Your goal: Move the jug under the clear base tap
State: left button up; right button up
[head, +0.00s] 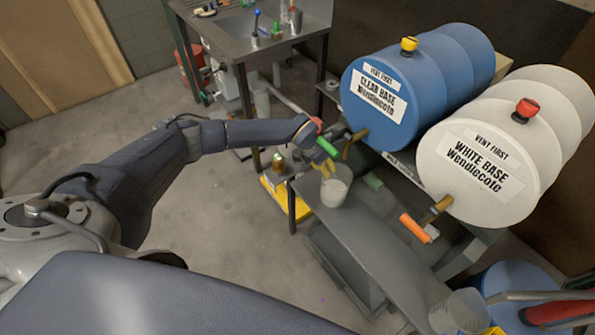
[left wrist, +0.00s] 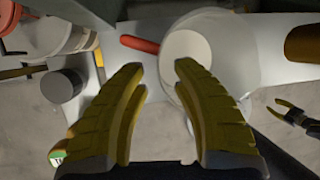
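A pale jug (head: 336,186) stands on the grey bench below the blue clear base drum (head: 420,85). The clear base tap (head: 353,142) is brass with a green handle (head: 327,147), above and close to the jug. My left gripper (head: 327,170) is at the jug's near rim, its yellow fingers apart. In the left wrist view the open left gripper (left wrist: 160,72) has the round pale jug (left wrist: 235,60) partly behind its right finger. I cannot tell whether it touches. My right gripper (left wrist: 281,108) shows in the left wrist view, small, with fingers apart.
A clear vessel (head: 458,312) is at the bench's near right end. A yellow scale-like item (head: 285,197) lies left of the bench. A metal table (head: 250,35) stands behind.

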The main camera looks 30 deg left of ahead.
pick_arm(q)
jog(key=s+a+r, duration=0.2)
jog(key=s+a, duration=0.6)
jog(key=a, duration=0.1)
jog(key=shift+s+a+r, duration=0.25)
jog(key=shift+s+a, duration=0.1)
jog(key=shift+s, duration=0.05)
dwell(2.0)
